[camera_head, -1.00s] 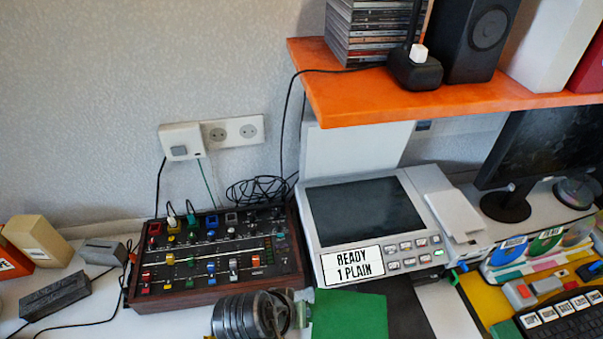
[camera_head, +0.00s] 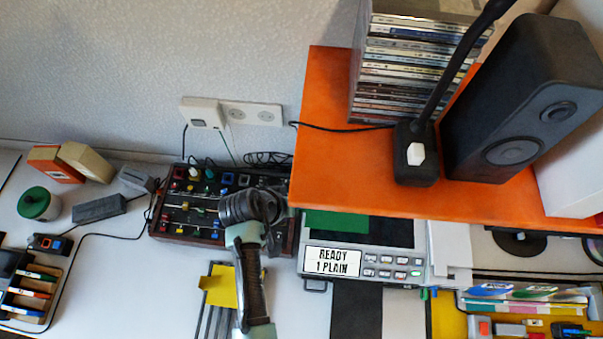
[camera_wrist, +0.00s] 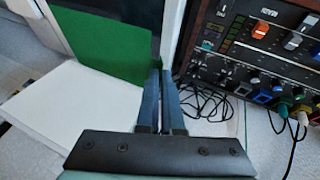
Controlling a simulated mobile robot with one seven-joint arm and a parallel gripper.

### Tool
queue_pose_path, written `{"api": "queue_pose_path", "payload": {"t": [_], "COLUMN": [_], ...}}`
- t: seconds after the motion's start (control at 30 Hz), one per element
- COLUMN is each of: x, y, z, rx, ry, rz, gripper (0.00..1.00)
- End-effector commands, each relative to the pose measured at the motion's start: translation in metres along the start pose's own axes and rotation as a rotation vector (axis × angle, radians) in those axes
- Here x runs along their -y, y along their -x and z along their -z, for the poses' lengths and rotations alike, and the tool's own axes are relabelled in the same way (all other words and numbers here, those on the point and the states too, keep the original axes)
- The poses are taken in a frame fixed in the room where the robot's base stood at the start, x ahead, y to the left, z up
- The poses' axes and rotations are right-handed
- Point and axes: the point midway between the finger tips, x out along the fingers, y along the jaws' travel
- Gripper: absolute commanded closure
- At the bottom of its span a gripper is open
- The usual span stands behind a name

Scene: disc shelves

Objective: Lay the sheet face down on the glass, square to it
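The green sheet (camera_head: 335,222) lies over the left back part of the dark glass (camera_head: 390,232) in the head view, partly hidden by the shelf. The wrist view shows the sheet (camera_wrist: 110,45) as plain green, with bare glass (camera_wrist: 120,12) beyond it. My gripper's fingers (camera_wrist: 162,72) are closed together at one corner of the sheet and appear to pinch it. In the head view the shelf and my arm hide the fingertips. The scanner's display (camera_head: 332,261) reads READY 1 PLAIN.
An orange shelf (camera_head: 330,140) with a disc stack, lamp and speaker overhangs the scanner's back. A mixer (camera_head: 185,215) stands close on the left, partly behind my arm; loose cables show beside it (camera_wrist: 205,103). A white panel (camera_wrist: 75,105) is close to the sheet in the wrist view.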

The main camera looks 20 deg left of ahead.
Motion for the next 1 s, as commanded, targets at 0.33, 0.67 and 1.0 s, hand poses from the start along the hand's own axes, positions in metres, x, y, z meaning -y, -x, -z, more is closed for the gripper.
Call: {"api": "queue_pose_path", "payload": {"t": [0.33,0.67,1.0], "x": [0.012,0.021,0.021], "y": [-0.033,-0.057,-0.056], "z": [-0.014,-0.023,-0.023], "rx": [0.001,0.0,0.001], "ry": [-0.001,-0.001,-0.001], "rz": [0.0,0.0,0.0], "gripper": [1.0,1.0,1.0]}}
